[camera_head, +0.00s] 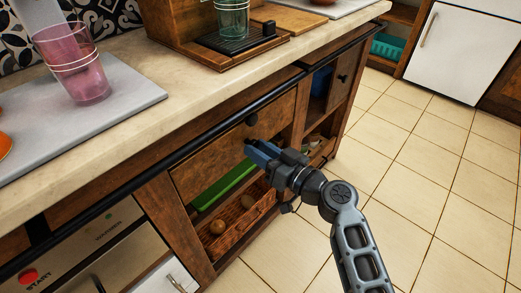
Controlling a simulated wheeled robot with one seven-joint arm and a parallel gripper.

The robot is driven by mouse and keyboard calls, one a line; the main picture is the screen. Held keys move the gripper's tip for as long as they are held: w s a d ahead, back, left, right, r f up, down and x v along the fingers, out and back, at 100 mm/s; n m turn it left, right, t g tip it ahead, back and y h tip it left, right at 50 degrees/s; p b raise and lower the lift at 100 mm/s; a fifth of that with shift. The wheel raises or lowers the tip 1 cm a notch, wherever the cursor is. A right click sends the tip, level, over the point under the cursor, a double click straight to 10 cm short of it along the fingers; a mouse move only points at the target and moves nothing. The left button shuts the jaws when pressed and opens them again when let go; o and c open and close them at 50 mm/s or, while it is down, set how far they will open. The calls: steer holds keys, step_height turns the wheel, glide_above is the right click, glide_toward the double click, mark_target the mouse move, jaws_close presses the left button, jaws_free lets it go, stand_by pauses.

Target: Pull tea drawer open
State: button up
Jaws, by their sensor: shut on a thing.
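A wooden drawer front (205,160) sits under the counter's black rail, left of the middle. A round black knob (252,118) shows on the wood near its top. My gripper (251,149) is at the right part of this front, just below that knob. Its blue-grey fingers are shut at the wood, on what appears to be a small dark handle; the fingers mostly hide it. Which front is the tea drawer cannot be read from any label.
Below the front are a green tray (222,187) and a wicker basket (238,220). The stone counter (150,118) above holds a pink glass (77,65) on a grey board and a wooden stand (190,40) with a green glass. The tiled floor (420,190) at right is clear.

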jaws_close()
steer(key=b+v, duration=0.5)
steer(key=v, duration=1.5)
steer(key=shift+s+d+b, duration=0.25)
steer(key=shift+b, duration=0.1)
steer(key=o, duration=1)
jaws_free()
steer(key=shift+c, duration=0.2)
